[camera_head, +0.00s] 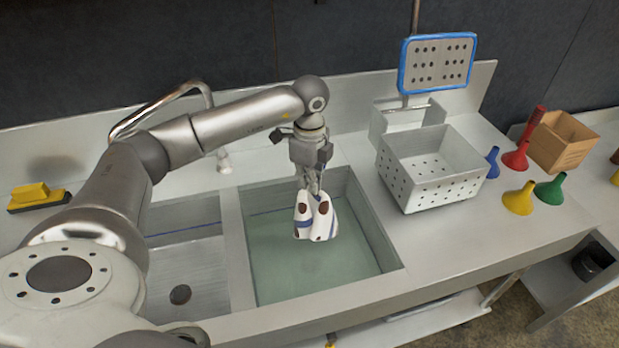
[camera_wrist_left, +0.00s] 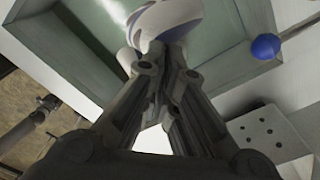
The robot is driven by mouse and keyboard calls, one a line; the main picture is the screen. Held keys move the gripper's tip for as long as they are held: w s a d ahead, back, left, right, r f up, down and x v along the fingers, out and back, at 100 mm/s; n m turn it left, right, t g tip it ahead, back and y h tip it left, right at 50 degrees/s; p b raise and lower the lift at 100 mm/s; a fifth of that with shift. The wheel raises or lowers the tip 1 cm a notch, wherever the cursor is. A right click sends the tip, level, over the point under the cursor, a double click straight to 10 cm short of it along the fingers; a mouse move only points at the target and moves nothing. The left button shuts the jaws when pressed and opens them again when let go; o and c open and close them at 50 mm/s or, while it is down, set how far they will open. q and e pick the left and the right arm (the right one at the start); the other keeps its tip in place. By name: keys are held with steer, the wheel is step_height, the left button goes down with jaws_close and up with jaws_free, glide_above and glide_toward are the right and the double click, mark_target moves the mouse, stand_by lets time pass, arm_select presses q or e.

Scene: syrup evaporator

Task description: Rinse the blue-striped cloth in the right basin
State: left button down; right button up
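The blue-striped cloth (camera_head: 316,217) is white with blue stripes and dark brown patches. It hangs bunched from my left gripper (camera_head: 312,186), over the right basin (camera_head: 394,258), which holds greenish water. The gripper is shut on the cloth's top and points down. In the left wrist view the fingers (camera_wrist_left: 172,80) close together at the cloth (camera_wrist_left: 165,22), with the green water behind. I cannot tell whether the cloth's lower end touches the water. My right gripper is not in view.
The left basin (camera_head: 180,260) is empty, with a drain. A white perforated basket (camera_head: 430,170) stands on the counter to the right.

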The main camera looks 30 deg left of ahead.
arm_select(q)
step_height(320, 180, down, 22)
steer(key=b, duration=1.3)
steer(key=shift+r, duration=0.25)
